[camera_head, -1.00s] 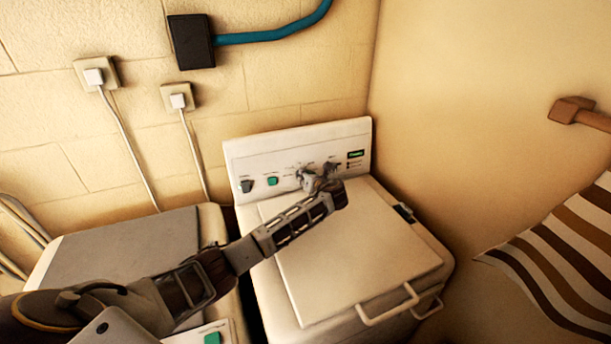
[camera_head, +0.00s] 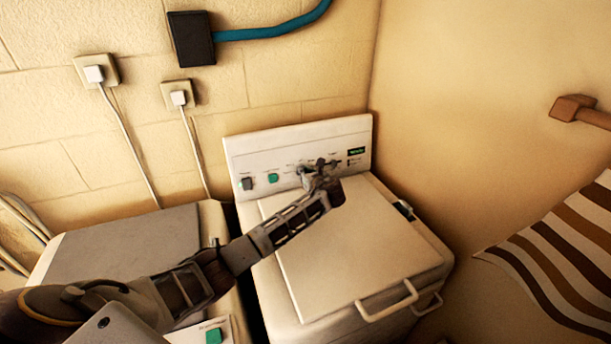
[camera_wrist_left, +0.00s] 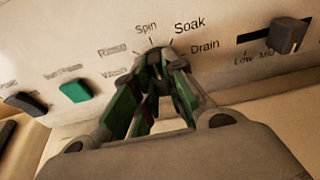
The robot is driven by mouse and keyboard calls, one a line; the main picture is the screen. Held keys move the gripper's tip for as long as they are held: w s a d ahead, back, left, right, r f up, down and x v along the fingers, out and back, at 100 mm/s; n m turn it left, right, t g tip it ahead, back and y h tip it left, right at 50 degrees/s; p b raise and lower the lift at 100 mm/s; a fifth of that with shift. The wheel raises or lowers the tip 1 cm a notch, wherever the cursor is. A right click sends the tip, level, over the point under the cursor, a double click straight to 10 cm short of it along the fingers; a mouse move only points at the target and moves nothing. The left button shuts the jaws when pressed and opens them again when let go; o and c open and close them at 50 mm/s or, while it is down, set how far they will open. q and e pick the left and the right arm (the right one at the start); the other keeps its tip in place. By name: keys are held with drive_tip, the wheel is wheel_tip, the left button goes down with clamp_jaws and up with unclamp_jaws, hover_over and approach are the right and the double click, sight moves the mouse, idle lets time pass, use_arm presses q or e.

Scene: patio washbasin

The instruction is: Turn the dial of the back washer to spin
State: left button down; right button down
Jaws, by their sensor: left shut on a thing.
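The back washer (camera_head: 345,262) is a white top-loader with its lid down and an upright control panel (camera_head: 240,155) against the wall. In the left wrist view, its dial (camera_wrist_left: 157,54) has printed labels around it: Wash, Rinse, Spin, Soak and Drain. My left gripper (camera_head: 311,176) is at the panel, and its green-padded fingers (camera_wrist_left: 155,72) are shut on the dial. The fingers hide most of the dial, and I cannot tell exactly where its pointer stands. My right gripper is not in view.
A black button (camera_wrist_left: 27,103), a green button (camera_wrist_left: 76,91) and a dark slider (camera_wrist_left: 288,36) flank the dial. Another washer (camera_head: 130,245) stands left, under my left arm. A wall closes the right side, with a striped cloth (camera_head: 560,255).

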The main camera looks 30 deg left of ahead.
use_arm(q)
drive_tip(key=c, duration=1.5)
unclamp_jaws()
drive_tip(key=shift+o, duration=0.2)
drive_tip(key=shift+s+d, duration=0.1)
drive_tip(key=shift+v, duration=5.9)
drive_tip(key=shift+r, duration=0.2)
